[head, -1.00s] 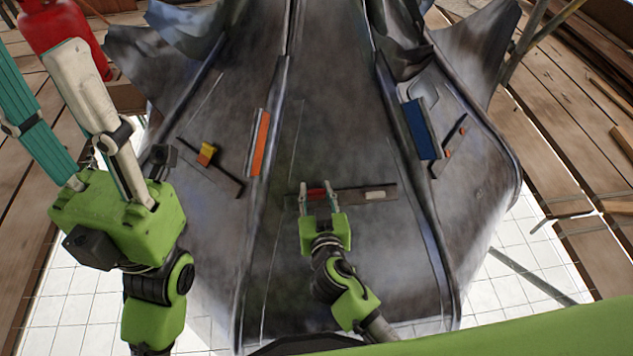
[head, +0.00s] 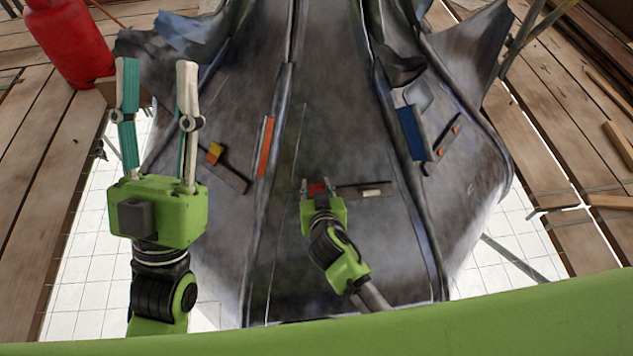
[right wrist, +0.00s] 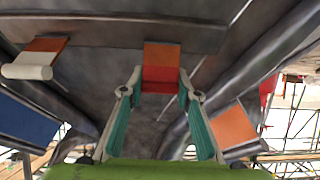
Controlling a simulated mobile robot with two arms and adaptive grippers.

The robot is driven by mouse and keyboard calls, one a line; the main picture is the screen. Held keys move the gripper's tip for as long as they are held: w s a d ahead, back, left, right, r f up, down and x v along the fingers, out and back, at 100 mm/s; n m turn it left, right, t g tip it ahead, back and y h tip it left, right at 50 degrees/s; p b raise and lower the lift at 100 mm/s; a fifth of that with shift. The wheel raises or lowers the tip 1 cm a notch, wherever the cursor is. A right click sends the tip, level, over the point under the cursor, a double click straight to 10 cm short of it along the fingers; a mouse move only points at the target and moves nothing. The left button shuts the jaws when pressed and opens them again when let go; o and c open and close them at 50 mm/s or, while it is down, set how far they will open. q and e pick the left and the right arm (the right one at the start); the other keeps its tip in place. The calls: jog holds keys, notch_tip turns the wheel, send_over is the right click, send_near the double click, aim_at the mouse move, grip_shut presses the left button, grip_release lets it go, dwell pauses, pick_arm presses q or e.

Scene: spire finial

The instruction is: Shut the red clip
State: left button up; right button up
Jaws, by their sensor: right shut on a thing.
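The red clip (head: 316,188) sits at the left end of a dark bar (head: 350,190) on the grey spire surface. My right gripper (head: 317,186) has its fingers on either side of the clip and is shut on it. In the right wrist view the red clip (right wrist: 161,73) lies between the fingertips, with a duller orange-brown part beyond it. Whether the clip is fully closed cannot be told. My left gripper (head: 158,63) is open and empty, raised at the left, away from the clip.
A white clip (head: 371,193) is on the same bar, to the right. A yellow clip (head: 214,153), an orange strip (head: 265,146) and a blue panel (head: 411,132) are on the spire around. A red cylinder (head: 68,42) stands at the back left on planks.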

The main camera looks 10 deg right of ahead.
jog(key=shift+w+r+g+p, duration=0.2)
jog(key=shift+r+g+p, duration=0.1)
jog(key=shift+p, duration=0.55)
jog(key=shift+w+f+g+p, duration=0.15)
jog(key=shift+g+p, duration=0.15)
jog(key=shift+p, duration=0.6)
pick_arm(q)
jog(key=w+f+g+y, duration=0.2)
jog(key=f+g, duration=0.3)
jog(key=f, duration=0.4)
jog(key=w+f+g+y, duration=0.2)
jog(key=w+f+g, duration=0.2)
jog(key=f, duration=0.6)
jog(key=shift+w+a+f+g, duration=0.2)
jog(key=shift+w+a+g, duration=0.2)
jog(key=shift+g, duration=0.6)
pick_arm(e)
jog(key=shift+f, duration=0.1)
jog(key=o, duration=1.1)
jog(key=shift+v, duration=6)
